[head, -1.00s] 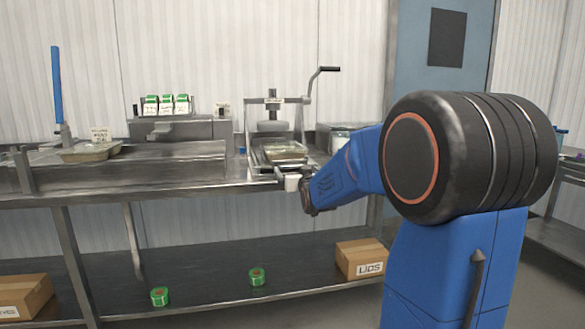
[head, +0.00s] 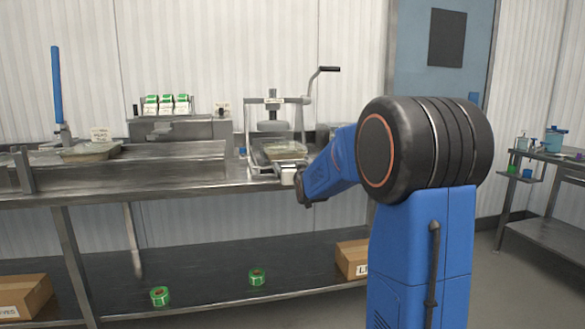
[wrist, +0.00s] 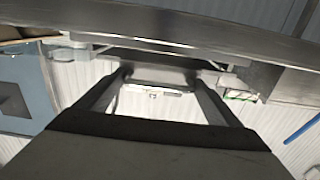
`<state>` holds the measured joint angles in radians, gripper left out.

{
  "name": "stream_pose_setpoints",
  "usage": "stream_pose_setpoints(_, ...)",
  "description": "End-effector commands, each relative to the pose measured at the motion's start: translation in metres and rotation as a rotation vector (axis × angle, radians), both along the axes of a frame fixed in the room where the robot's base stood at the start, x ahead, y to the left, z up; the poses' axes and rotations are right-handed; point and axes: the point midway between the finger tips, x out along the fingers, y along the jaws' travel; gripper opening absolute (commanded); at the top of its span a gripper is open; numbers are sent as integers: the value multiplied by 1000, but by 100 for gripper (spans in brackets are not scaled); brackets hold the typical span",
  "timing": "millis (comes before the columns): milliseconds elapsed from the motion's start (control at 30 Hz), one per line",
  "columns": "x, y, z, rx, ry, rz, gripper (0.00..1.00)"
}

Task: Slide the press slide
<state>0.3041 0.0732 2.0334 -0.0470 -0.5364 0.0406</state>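The press (head: 272,104) stands on the steel bench, with a metal frame, a round plunger and a crank handle. Its slide (head: 262,163) is low at the front and carries a shallow food tray (head: 285,149). My gripper (head: 288,175) is at the front right of the slide, close to its front edge; contact cannot be told. In the wrist view my gripper (wrist: 158,86) has its two fingers spread apart, with a grey bar-like part (wrist: 160,75) beyond the tips.
A blue-handled device (head: 58,90) and another tray (head: 90,151) are at left. Cardboard boxes (head: 22,296) and green rolls (head: 257,277) lie on the lower shelf. A side table (head: 548,155) is at right.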

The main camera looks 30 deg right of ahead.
Motion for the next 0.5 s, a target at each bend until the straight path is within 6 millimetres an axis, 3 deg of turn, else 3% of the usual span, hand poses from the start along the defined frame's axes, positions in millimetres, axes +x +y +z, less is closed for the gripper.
stream_pose_setpoints(33, 0, 0, 0, 0, 0, 0, 59)
stream_pose_setpoints(100, 0, 0, 0, 0, 0, 0, 47)
stream_pose_setpoints(267, 7, -2, 0, 0, 0, 0, 47)
stream_pose_setpoints(500, 46, -13, 0, 0, 0, 0, 47)
